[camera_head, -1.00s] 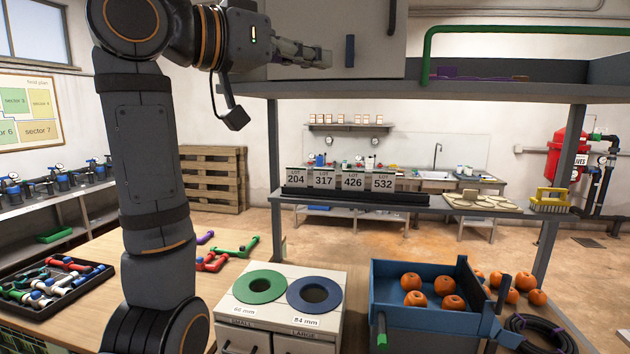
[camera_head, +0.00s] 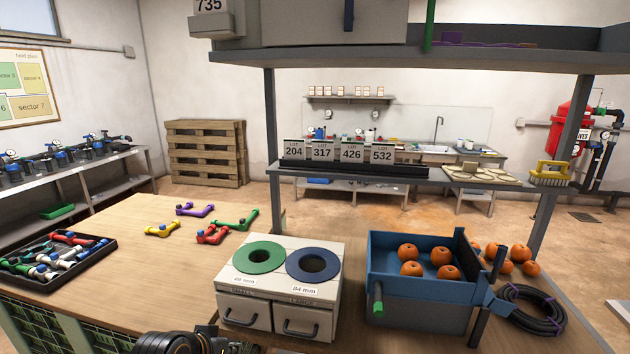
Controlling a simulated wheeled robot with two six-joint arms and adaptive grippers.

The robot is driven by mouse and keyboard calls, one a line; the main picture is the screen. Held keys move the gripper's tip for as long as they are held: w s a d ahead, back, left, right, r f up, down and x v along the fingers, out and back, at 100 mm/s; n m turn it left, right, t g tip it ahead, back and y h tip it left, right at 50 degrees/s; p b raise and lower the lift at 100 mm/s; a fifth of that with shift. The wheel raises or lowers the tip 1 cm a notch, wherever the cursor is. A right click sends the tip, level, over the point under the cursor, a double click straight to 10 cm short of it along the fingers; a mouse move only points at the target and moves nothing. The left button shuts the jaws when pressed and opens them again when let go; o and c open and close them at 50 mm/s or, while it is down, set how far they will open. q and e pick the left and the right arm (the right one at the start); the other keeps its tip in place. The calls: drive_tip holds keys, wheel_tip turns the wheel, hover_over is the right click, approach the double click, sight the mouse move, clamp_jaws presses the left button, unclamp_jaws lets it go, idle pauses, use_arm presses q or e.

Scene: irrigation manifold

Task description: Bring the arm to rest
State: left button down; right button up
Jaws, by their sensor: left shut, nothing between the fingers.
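My left arm is low at the bottom edge of the head view, in front of the table. My left gripper (camera_head: 238,347) points right there, just in front of the two-drawer sorting box (camera_head: 228,300). It is shut and holds nothing; most of it is cut off by the frame edge. My right gripper is not in view.
A black tray of valve fittings (camera_head: 108,262) is at left on the wooden table (camera_head: 130,230), with loose coloured fittings (camera_head: 212,234) behind. A blue bin of oranges (camera_head: 418,290) stands right of the box. A shelf (camera_head: 480,66) overhangs the back.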

use_arm(q)
drive_tip(key=s+a+f+g+y, duration=0.25)
drive_tip(key=s+f, duration=0.35)
drive_tip(key=s, duration=0.4)
drive_tip(key=s+a+f+g+y, duration=0.1)
drive_tip(key=s+a+f, duration=0.2)
drive_tip(key=s+f, duration=0.5)
drive_tip(key=s+a+f+g, duration=0.1)
drive_tip(key=s+a+f, duration=0.15)
drive_tip(key=f, duration=1.05)
drive_tip(key=s+a+f+g, duration=0.1)
drive_tip(key=s+f, duration=0.2)
drive_tip(key=f, duration=1.1)
drive_tip(key=s+f, duration=1.3)
drive_tip(key=s, duration=0.4)
drive_tip(key=shift+s+a+f+n+g, duration=0.15)
drive_tip(key=shift+a+f+n+g, duration=0.15)
drive_tip(key=shift+g, duration=0.15)
